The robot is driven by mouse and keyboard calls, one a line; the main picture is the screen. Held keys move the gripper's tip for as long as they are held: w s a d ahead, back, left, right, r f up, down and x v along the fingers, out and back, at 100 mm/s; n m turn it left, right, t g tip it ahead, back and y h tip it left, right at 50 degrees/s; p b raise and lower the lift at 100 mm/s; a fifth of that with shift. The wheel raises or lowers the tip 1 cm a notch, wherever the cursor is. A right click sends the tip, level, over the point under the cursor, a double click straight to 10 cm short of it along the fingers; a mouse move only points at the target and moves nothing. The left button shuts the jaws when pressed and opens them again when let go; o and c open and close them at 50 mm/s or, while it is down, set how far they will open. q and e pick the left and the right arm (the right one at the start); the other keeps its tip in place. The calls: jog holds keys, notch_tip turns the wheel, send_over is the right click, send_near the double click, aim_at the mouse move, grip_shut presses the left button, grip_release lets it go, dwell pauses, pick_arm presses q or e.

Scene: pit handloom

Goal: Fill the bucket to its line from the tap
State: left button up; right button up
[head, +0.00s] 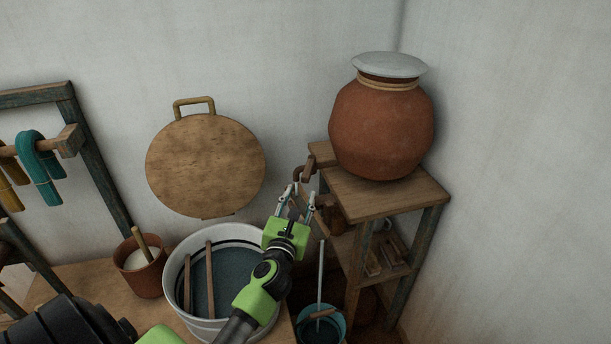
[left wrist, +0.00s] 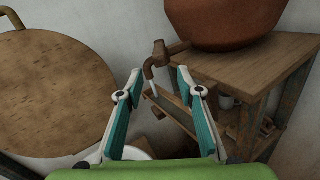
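The teal bucket (head: 341,319) stands low at the foot of the wooden stand, with a brown grip across its top. Its line and water level cannot be made out. A thin pale upright streak (head: 320,272) rises from it; I cannot tell whether this is water or a rod. The brown tap (head: 299,173) is by the stand below the clay pot; it also shows in the left wrist view (left wrist: 149,69). My left gripper (head: 297,192) is open and empty, its fingers apart just short of the tap in the left wrist view. My right gripper is not in view.
The lidded clay pot (head: 380,130) sits on the wooden stand (head: 410,193). A large pale tub (head: 173,278) with two sticks lies under my left arm. A small brown pot (head: 145,280) stands beside it. A round wooden board (head: 205,165) is against the wall.

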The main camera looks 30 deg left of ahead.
aim_at(305, 179)
pick_arm(q)
jog(key=x, duration=0.8)
jog(key=shift+w+a+f, duration=0.1)
jog(key=shift+w+a, duration=0.05)
jog(key=shift+w, duration=0.1)
grip_shut()
